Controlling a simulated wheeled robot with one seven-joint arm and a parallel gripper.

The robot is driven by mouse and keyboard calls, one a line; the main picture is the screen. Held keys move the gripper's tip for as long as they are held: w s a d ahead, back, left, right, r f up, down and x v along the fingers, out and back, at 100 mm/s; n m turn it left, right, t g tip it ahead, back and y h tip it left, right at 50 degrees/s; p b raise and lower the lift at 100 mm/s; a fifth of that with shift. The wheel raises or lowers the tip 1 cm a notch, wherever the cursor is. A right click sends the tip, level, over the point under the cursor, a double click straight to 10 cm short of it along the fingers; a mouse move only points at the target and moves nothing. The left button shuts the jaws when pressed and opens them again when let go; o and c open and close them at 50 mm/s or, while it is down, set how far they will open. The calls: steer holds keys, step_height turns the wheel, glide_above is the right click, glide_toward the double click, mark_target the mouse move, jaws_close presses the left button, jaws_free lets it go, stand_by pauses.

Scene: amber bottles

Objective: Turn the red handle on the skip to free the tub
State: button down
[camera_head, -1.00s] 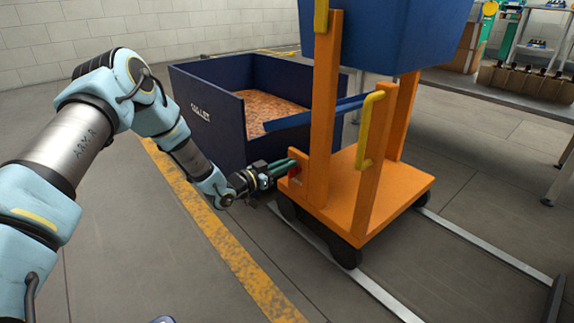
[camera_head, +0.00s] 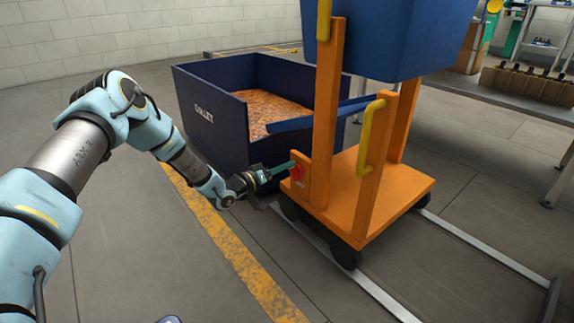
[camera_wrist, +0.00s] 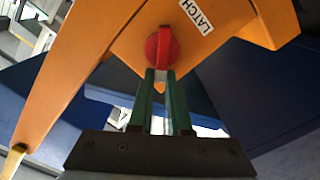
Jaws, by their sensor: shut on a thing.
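The skip is an orange wheeled frame (camera_head: 410,190) carrying a blue tub (camera_head: 390,40), which sits upright between its posts. The red handle (camera_head: 297,172) is on the frame's left side, low down; the wrist view shows it (camera_wrist: 160,48) on an orange plate beside a white LATCH label (camera_wrist: 197,15). My gripper (camera_head: 288,166) reaches it from the left. In the wrist view the green fingers of my gripper (camera_wrist: 161,75) are shut on the red handle, one on each side. The fingertips partly hide the handle's lower end.
A dark blue open bin (camera_head: 215,115) with brown contents stands behind the skip, and a blue chute (camera_head: 305,121) slopes over it. A yellow grab bar (camera_head: 369,135) is on the front post. Metal floor rails (camera_head: 350,280) run under the wheels. The left floor is clear.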

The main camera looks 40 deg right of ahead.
steer(key=shift+w+f+n+b, duration=0.15)
steer(key=shift+f+n, duration=0.25)
steer(key=shift+n, duration=1.25)
steer(key=shift+w+f+n+b, duration=0.15)
steer(key=shift+f+n, duration=0.25)
steer(key=shift+n, duration=1.2)
steer(key=shift+w+f+n+b, duration=0.15)
steer(key=shift+f+n, duration=0.25)
steer(key=shift+n, duration=1.25)
steer(key=c, duration=0.9)
jaws_free()
steer(key=shift+o, duration=0.2)
